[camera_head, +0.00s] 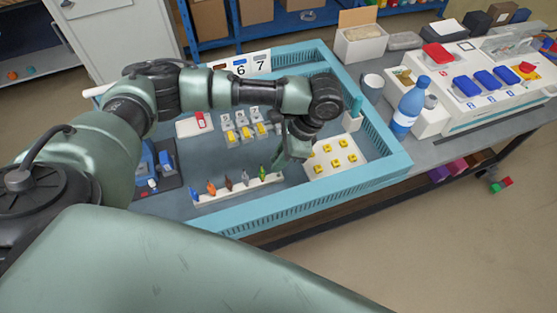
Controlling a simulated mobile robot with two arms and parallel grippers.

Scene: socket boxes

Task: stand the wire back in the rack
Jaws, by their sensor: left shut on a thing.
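The rack (238,194) is a low white strip near the front edge of the blue-rimmed work area. Several small coloured pieces stand in a row in it, among them a blue one (194,193), an orange one (211,188) and a green one (262,172). My left gripper (283,162) points down just over the rack's right end. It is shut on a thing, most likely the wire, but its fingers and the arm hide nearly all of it. I cannot tell if the held thing touches the rack. My right gripper is not in view.
A white board with yellow sockets (336,157) lies right of the rack. Grey and yellow socket boxes (246,131) stand behind it. The blue rim (385,160) bounds the area. A blue bottle (408,108) and a panel with blue covers (487,80) stand farther right.

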